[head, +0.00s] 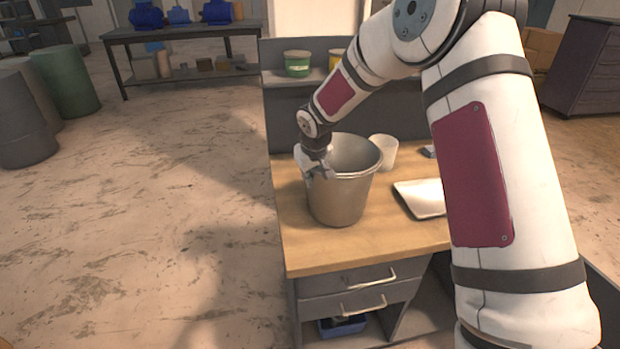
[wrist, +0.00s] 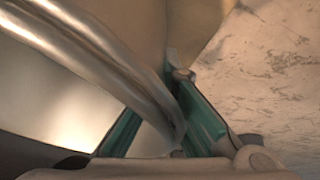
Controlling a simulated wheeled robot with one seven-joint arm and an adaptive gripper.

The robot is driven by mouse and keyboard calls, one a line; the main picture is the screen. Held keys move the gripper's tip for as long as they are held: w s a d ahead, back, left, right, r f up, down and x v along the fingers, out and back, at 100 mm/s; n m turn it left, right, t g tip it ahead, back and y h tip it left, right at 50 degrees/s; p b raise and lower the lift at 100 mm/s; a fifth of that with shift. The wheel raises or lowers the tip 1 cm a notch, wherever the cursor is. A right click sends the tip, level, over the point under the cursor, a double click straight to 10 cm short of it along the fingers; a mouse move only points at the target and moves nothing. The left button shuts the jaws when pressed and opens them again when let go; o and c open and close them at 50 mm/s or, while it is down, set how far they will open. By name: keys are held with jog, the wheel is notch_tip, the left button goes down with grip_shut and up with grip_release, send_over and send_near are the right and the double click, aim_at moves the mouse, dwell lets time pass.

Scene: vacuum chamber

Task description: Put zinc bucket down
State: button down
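The zinc bucket (head: 345,195) is grey metal and upright, at the left part of the wooden desk top in the head view. Its base appears to be on or just above the wood; I cannot tell which. My gripper (head: 322,172) is at the bucket's left rim. In the wrist view the bucket's thick rim (wrist: 115,75) runs between the two green-padded fingers of my gripper (wrist: 172,120), which look closed around it. The bucket's inside is only partly seen.
A white cup (head: 383,151) stands just behind the bucket's right side. A white tray-like object (head: 420,198) lies to the right. The desk (head: 370,248) has bare wood in front. A green tin (head: 297,64) sits on the back shelf.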

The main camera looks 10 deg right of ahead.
jog(key=shift+f, duration=0.45)
jog(key=c, duration=1.8)
grip_release()
jog(key=shift+f, duration=0.1)
